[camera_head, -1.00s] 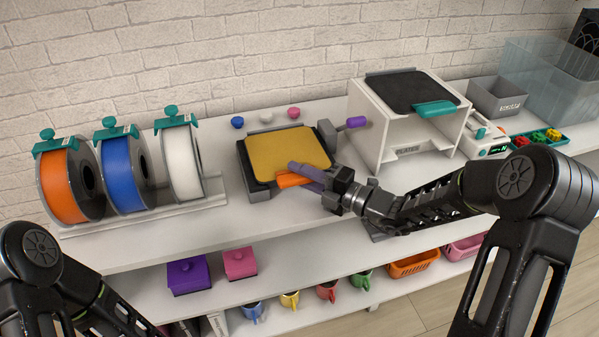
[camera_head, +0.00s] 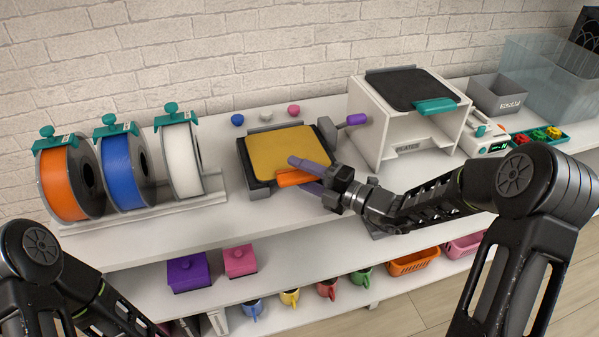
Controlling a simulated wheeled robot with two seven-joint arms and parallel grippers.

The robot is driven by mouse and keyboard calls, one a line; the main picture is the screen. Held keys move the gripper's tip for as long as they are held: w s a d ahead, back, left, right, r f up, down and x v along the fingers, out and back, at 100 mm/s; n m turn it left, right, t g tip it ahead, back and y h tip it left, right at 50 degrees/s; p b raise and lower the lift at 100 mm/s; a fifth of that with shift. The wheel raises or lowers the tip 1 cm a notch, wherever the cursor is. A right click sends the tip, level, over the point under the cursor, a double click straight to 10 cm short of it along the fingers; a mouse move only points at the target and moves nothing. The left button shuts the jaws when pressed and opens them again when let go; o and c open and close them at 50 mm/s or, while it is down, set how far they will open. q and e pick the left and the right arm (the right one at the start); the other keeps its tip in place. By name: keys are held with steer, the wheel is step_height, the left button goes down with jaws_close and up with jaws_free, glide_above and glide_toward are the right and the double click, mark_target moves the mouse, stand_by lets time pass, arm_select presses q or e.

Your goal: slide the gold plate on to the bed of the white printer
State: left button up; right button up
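The gold plate (camera_head: 285,150) lies flat over a dark base (camera_head: 257,186) on the white shelf, with an orange tab (camera_head: 296,178) on its near edge. My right gripper (camera_head: 305,175) reaches in from the right, its two purple-grey fingers apart, one above and behind the orange tab and one in front of it. Whether they touch the tab cannot be told. The white printer (camera_head: 397,152) stands to the right, open in front, with a dark sheet (camera_head: 410,90) and a teal tab (camera_head: 436,107) on top. My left arm shows at the lower left; its gripper is out of view.
A purple-knobbed lever (camera_head: 356,119) sticks out between plate and printer. Orange, blue and white spools (camera_head: 182,160) stand at left. Three small knobs (camera_head: 266,116) lie behind the plate. A grey bin (camera_head: 497,96) is at right. Boxes and mugs fill the lower shelf.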

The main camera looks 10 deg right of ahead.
mark_target(315, 179)
steer(key=shift+f+b, duration=0.15)
steer(key=shift+b, duration=0.2)
steer(key=shift+s+d, duration=0.15)
steer(key=shift+d, duration=0.1)
steer(key=v, duration=0.7)
steer(key=shift+s, duration=0.2)
